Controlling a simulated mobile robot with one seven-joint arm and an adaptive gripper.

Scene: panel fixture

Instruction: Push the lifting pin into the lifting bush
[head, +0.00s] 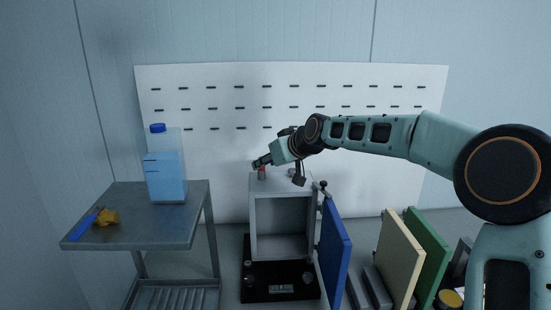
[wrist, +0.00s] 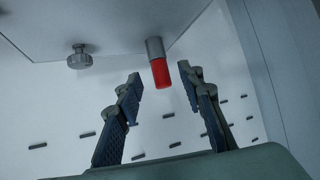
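A short upright cylinder with a red end and a grey part, seemingly the lifting pin (head: 262,173), stands on top of the grey box-shaped fixture (head: 252,215). In the wrist view the pin (wrist: 161,73) appears upside down, its grey part meeting the pale fixture face (wrist: 110,25). I cannot make out the lifting bush separately, nor how deep the pin sits. My gripper (head: 258,162) is at the pin's red end in the head view. In the wrist view my gripper (wrist: 160,76) is open, one finger on each side of the red end, with gaps showing on both sides.
A grey knob (wrist: 79,57) is on the same face, beside the pin. A blue panel (head: 335,255) stands open at the fixture's right. Cream (head: 399,258) and green (head: 429,255) panels stand further right. A cart (head: 135,235) with a blue-capped bottle (head: 166,170) stands left.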

